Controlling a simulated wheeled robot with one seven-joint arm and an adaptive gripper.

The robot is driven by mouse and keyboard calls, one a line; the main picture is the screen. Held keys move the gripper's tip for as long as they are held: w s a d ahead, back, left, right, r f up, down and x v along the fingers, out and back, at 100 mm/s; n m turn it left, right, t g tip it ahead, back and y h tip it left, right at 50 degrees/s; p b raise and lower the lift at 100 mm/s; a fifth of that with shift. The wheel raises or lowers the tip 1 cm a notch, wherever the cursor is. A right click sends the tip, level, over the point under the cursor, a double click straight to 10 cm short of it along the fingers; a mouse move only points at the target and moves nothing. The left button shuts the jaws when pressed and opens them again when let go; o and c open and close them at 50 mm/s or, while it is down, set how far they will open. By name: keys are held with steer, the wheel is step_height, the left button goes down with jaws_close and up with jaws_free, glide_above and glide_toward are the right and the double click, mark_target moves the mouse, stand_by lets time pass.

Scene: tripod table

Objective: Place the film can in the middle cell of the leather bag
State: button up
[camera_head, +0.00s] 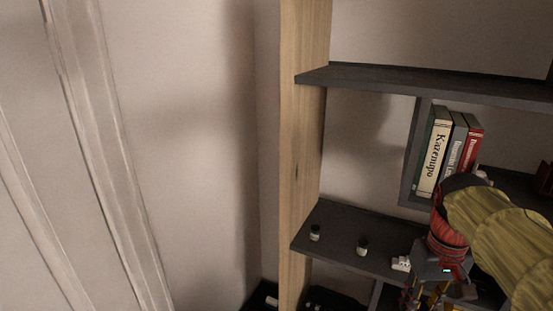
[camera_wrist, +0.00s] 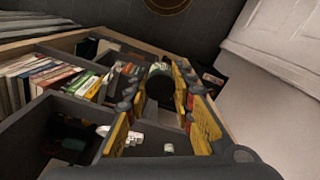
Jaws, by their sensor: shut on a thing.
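My gripper (camera_wrist: 161,98) shows in the wrist view with yellow-padded fingers on both sides of a dark, round, can-like thing (camera_wrist: 160,84), which looks like the film can. It is shut on this thing and holds it in the air in front of the shelves. In the head view my gripper (camera_head: 428,291) is at the lower right, partly cut off by the bottom edge, and the held thing cannot be made out there. I cannot make out the leather bag or its cells in either view.
Two small dark-and-white jars (camera_head: 315,233) (camera_head: 362,246) stand on a dark shelf (camera_head: 337,217), with a small white object (camera_head: 401,263) right of them. Books (camera_head: 452,150) stand in a cubby above my gripper. A wooden upright (camera_head: 302,150) bounds the shelves at the left.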

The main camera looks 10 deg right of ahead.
steer(key=w+a+f+b, duration=0.1)
steer(key=w+f+b, duration=0.5)
steer(key=w+f, duration=0.55)
steer(key=w+a+f+b, duration=0.2)
steer(key=w+f+b, duration=0.55)
steer(key=f, duration=0.75)
steer(key=a+f+b, duration=0.3)
steer(key=a+f, duration=0.1)
steer(key=f, duration=0.6)
steer(key=w+a+f+n+b, duration=0.1)
steer(key=a+f+b, duration=0.2)
steer(key=f, duration=0.8)
steer(key=a+f+n+b, duration=0.1)
steer(key=a+f+b, duration=0.3)
steer(key=f, duration=0.6)
steer(key=shift+w+a+f+b, duration=0.25)
steer(key=shift+a+b, duration=0.1)
steer(key=shift+b, duration=0.15)
